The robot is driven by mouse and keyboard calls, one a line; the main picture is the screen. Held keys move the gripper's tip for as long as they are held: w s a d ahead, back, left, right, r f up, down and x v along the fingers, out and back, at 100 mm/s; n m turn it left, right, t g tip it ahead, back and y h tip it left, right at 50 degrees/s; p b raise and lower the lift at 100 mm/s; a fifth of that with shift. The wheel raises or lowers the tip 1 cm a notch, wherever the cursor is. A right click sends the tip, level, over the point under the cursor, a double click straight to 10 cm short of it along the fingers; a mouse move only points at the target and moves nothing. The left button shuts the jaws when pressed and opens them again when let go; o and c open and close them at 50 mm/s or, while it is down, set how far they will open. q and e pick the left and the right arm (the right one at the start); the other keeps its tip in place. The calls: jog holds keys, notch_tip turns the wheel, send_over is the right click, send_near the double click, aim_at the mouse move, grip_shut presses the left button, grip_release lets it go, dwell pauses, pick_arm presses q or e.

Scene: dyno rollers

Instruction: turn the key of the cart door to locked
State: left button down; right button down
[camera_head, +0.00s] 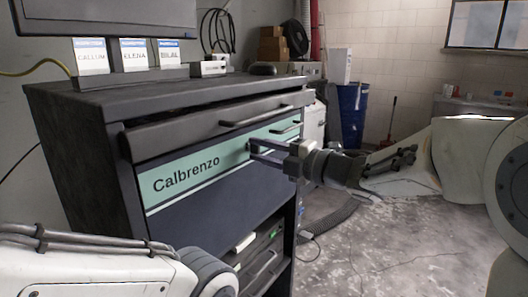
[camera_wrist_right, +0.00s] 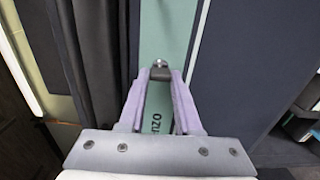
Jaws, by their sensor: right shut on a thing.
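The cart (camera_head: 75,130) is a dark cabinet at the left of the head view. Its front door (camera_head: 215,215) is dark with a teal band reading "Calbrenzo". My right gripper (camera_head: 252,149) reaches in from the right to this band, just right of the lettering. In the right wrist view, my right gripper (camera_wrist_right: 160,76) has its purple fingers shut on the small key (camera_wrist_right: 160,65) at the band. The key's head is mostly hidden between the fingertips, and I cannot tell its angle. My left arm shows at the lower left, but its gripper is out of view.
A drawer (camera_head: 175,131) with a handle sits above the door and stands out a little. Below the door is an open bay with equipment (camera_head: 262,262). Name cards (camera_head: 133,54) and a screen stand on the cart top. The floor (camera_head: 400,250) at right is mostly clear.

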jog(key=c, duration=0.6)
grip_release()
jog(key=shift+s+a, duration=0.1)
jog(key=shift+a, duration=0.05)
jog(key=shift+d, duration=0.3)
jog(key=v, duration=1)
jog(key=shift+p, duration=0.4)
jog(key=shift+s, duration=0.1)
